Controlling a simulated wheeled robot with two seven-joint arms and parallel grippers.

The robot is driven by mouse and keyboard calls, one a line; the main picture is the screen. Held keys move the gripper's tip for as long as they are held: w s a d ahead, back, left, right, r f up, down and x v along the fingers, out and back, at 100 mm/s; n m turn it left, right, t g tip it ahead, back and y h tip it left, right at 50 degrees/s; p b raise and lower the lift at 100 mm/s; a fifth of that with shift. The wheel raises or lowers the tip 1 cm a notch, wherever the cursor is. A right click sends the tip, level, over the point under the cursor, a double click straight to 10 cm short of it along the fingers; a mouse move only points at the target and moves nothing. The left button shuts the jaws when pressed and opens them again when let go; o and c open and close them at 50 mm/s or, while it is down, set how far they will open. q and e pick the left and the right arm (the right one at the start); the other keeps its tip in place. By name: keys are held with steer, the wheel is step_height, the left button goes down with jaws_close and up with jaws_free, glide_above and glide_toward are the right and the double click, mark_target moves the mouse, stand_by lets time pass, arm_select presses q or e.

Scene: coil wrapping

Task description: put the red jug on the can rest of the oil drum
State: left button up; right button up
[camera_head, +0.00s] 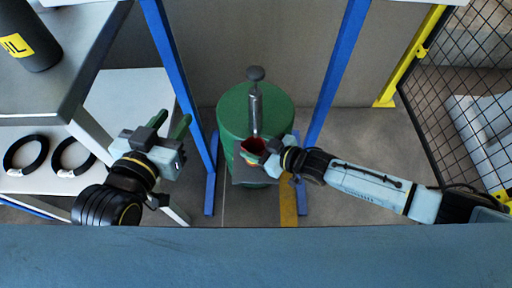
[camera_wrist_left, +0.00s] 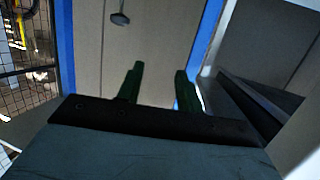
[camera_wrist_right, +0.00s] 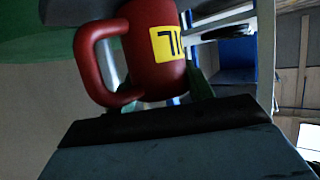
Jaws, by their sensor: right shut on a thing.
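The red jug (camera_head: 249,145), with a yellow label, is at the front of the green oil drum (camera_head: 233,110), below the pump (camera_head: 255,110). It fills the middle of the right wrist view (camera_wrist_right: 150,50), its handle to the left. The grey can rest (camera_head: 241,176) juts from the drum's front, partly hidden under the jug. I cannot tell whether the jug touches it. My left gripper (camera_head: 174,121) is open and empty, left of the drum; its fingers stand apart in the left wrist view (camera_wrist_left: 158,82).
Blue posts (camera_head: 174,55) and (camera_head: 338,70) stand on both sides of the drum. A shelf at left holds black coils (camera_head: 25,155); a dark bottle (camera_head: 28,40) stands on the grey top above. A mesh fence (camera_head: 455,90) is at right. A blue surface (camera_head: 250,258) spans the front.

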arm_select(q)
steer(key=shift+r, duration=0.25)
arm_select(e)
steer(key=shift+f, duration=0.1)
arm_select(q)
steer(key=shift+w, duration=0.1)
arm_select(e)
steer(key=shift+f, duration=0.15)
arm_select(q)
steer(key=shift+d+r+t, duration=0.1)
steer(key=shift+r+t, duration=0.2)
steer(key=shift+t, duration=0.1)
arm_select(e)
steer(key=o, duration=1)
